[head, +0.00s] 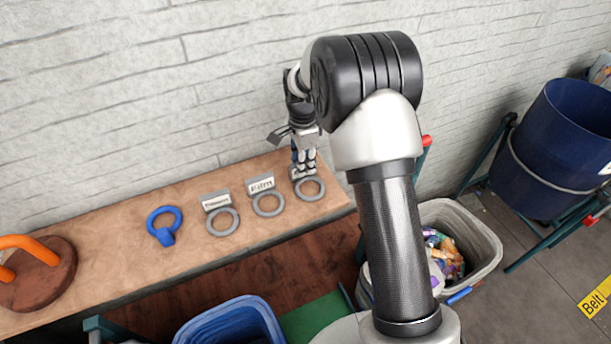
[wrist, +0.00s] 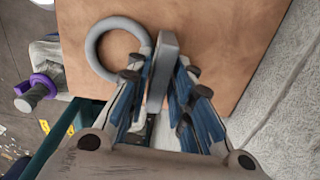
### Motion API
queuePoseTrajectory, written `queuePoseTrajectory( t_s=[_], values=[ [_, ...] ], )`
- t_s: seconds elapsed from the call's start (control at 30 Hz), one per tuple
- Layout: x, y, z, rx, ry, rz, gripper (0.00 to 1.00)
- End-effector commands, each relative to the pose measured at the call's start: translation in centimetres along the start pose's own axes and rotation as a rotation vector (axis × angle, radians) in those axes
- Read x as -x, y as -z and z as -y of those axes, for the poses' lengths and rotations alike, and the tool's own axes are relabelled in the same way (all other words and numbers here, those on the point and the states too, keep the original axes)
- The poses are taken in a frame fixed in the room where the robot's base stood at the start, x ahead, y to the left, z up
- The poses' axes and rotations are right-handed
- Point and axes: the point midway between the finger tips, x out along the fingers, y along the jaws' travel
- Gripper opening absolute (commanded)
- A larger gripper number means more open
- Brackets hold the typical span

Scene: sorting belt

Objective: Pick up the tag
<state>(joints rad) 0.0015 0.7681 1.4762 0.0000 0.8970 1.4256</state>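Several grey tags, each a ring with an upright plate, stand in a row on the wooden bench. The left tag (head: 222,221) and the middle tag (head: 268,203) show printed labels. The right tag (head: 310,188) is under my gripper (head: 303,172), which hides its plate; its ring seems to lie on the bench. In the wrist view my gripper (wrist: 165,62) points down with its blue-padded fingers on either side of the tag's plate (wrist: 167,45). The ring (wrist: 92,50) lies left of the fingers. The fingers are close to the plate; I cannot tell whether both touch it.
A blue ring-shaped item (head: 164,226) lies on the bench (head: 110,235), left of the tags. An orange handle on a round wooden base (head: 45,280) stands at far left. A grey bin (head: 480,235), a blue bin (head: 230,322) and a blue drum (head: 565,135) stand around. A wall backs the bench.

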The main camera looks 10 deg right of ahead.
Motion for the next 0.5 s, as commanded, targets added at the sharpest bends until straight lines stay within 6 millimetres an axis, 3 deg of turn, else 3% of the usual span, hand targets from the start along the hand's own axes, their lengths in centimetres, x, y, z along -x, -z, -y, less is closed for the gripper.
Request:
queuePoseTrajectory(
  t_s=[0.27,0.5],
  values=[
    [0.00,0.00,0.00,0.000,0.000,0.000,0.00],
    [0.03,0.00,0.00,0.000,0.000,0.000,0.00]
  ],
)
